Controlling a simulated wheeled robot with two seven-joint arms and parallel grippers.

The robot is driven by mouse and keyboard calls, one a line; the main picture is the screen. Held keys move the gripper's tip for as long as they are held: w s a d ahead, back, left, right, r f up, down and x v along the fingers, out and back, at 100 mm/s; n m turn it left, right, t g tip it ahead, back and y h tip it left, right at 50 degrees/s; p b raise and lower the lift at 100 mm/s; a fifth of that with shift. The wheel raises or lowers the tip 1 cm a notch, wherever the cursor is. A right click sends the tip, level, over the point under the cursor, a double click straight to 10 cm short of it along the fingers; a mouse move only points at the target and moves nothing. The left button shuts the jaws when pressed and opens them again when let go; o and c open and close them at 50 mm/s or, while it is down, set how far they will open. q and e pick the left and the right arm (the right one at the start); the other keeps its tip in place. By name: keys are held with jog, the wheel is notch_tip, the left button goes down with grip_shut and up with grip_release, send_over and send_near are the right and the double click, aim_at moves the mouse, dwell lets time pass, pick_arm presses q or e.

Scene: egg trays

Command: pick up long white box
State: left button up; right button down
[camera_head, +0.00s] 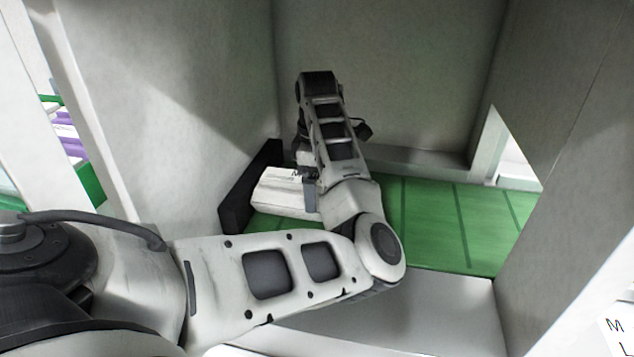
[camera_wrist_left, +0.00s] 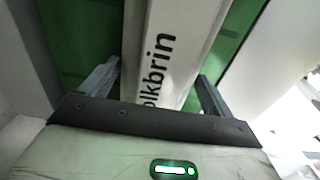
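The long white box (camera_head: 285,193) lies on the green shelf floor, left of centre in the head view, beside a dark upright panel. My left arm hides part of it. In the left wrist view the box (camera_wrist_left: 180,45) runs away from the gripper, with dark lettering reading "olkbrin" on it. My left gripper (camera_wrist_left: 158,73) is open, with one finger on either side of the box. Green shows between the left finger and the box; the right finger is close to the box's edge. In the head view one dark finger (camera_head: 310,190) shows by the box. My right gripper is not in view.
The green shelf floor (camera_head: 440,225) is bare to the right of my arm. Grey walls (camera_head: 390,70) enclose the space at the back and sides. The dark panel (camera_head: 240,190) stands close left of the box. A pale ledge (camera_head: 450,310) is in front.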

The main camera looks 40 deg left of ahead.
pick_arm(q)
jog(key=shift+s+d+p, duration=0.1)
jog(key=shift+s+d, duration=0.15)
jog(key=shift+d, duration=0.6)
jog(key=shift+s+d+p, duration=0.1)
jog(key=shift+s+d, duration=0.1)
jog(key=shift+d, duration=0.65)
jog(key=shift+s+d+p, duration=0.1)
jog(key=shift+s+d, duration=0.15)
jog(key=shift+d, duration=0.6)
jog(key=shift+s+d, duration=0.3)
jog(key=shift+d, duration=0.45)
jog(key=shift+s+d, duration=0.15)
jog(key=shift+d, duration=0.65)
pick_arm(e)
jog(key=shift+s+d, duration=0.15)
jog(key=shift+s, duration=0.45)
pick_arm(q)
jog(key=o, duration=1.3)
notch_tip(320, 180, up, 8)
jog(key=p, duration=0.7)
jog(key=shift+r, duration=0.1)
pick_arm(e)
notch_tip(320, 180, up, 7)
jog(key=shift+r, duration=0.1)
